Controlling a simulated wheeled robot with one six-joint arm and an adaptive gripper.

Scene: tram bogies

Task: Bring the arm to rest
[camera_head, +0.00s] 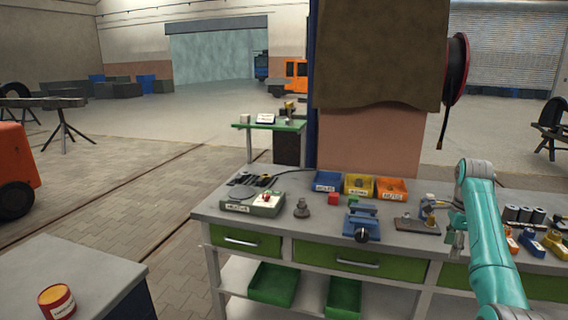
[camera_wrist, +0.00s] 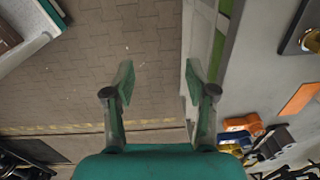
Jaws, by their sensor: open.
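My teal arm reaches up from the lower right of the head view and bends down at its top. My gripper (camera_head: 454,240) hangs at the workbench's (camera_head: 215,208) front edge, to the right of the blue vise. In the wrist view my gripper (camera_wrist: 160,80) is open, its two fingers apart. Nothing is between the fingers; paved floor and the bench's edge lie beyond them.
A red-yellow tin (camera_head: 57,302) stands on a grey table (camera_head: 90,268). Paved floor is open at left.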

